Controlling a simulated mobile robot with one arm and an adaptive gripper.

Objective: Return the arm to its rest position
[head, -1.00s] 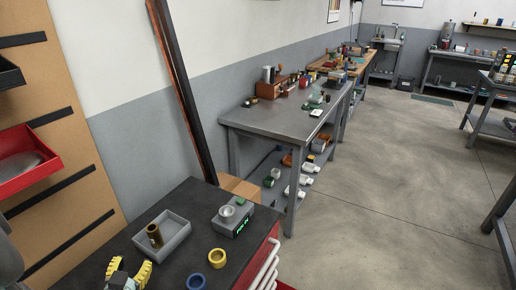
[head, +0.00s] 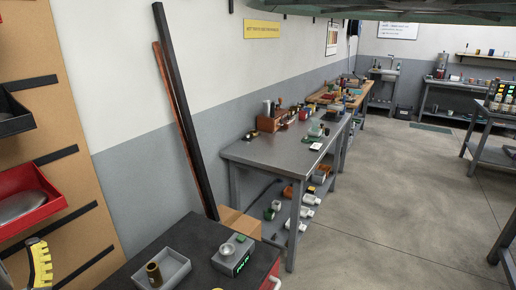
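My gripper (head: 38,265) shows only in part at the lower left edge of the head view, as a yellow ridged finger with dark parts beside it. It is apart from the grey tray and in front of the pegboard wall. The rest of my arm is out of the picture or cut off by its edge. Only one finger shows clearly, so I cannot tell whether the gripper is open or shut, or whether it holds anything.
A dark cabinet top (head: 120,278) bears a grey tray (head: 176,270) with a brass cup (head: 154,274) and a scale (head: 233,256). A red bin (head: 28,203) and black bin (head: 14,127) hang at left. A grey workbench (head: 262,153) stands behind.

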